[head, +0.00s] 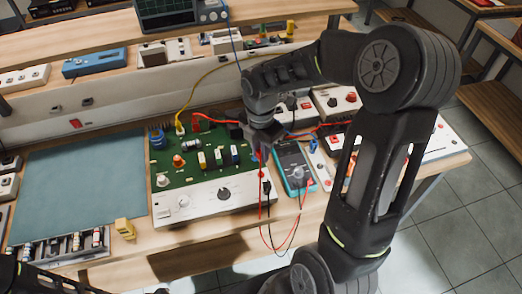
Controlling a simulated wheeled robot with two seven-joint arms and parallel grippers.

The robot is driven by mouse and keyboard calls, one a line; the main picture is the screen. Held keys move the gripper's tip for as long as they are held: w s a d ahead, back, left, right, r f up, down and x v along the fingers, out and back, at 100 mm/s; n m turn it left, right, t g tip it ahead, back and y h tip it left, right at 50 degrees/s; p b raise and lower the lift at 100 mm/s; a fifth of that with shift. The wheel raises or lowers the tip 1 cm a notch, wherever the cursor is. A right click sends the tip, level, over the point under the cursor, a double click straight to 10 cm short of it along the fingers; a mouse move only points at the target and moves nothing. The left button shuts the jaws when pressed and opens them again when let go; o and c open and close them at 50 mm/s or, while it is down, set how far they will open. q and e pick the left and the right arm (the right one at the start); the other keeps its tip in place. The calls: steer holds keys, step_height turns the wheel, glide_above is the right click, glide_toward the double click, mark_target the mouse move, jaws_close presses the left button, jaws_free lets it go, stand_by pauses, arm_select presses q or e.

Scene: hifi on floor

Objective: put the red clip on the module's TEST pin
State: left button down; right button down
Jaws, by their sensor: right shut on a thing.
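The module is a green circuit board on a white base (225,197) with a large knob, on the bench at centre. My right gripper (259,150) points down at the board's right edge and is shut on the red clip (259,157), which shows only as a small red part below the fingers. A red lead hangs from there over the bench's front edge. The arm and fingers hide the spot beneath, so I cannot tell whether the clip touches a pin. The TEST label is not readable. Dark parts of my left arm show at the lower left; its jaws cannot be made out.
A teal multimeter (294,167) lies right of the module, with red and black leads looping near it. A blue mat (80,182) lies left. A yellow block (125,228) and a component tray (62,249) are at front left. Instruments line the rear shelf.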

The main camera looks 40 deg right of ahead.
mark_target(261, 174)
steer(key=shift+f, duration=0.15)
step_height(261, 174, down, 3)
steer(key=b, duration=0.3)
steer(key=shift+f, duration=0.15)
steer(key=shift+f+b, duration=0.9)
steer(key=shift+f, duration=0.25)
steer(key=shift+f+b, duration=0.4)
steer(key=shift+f, duration=0.4)
stand_by(1.2)
steer(key=c, duration=1.3)
jaws_free()
steer(key=shift+o, duration=0.2)
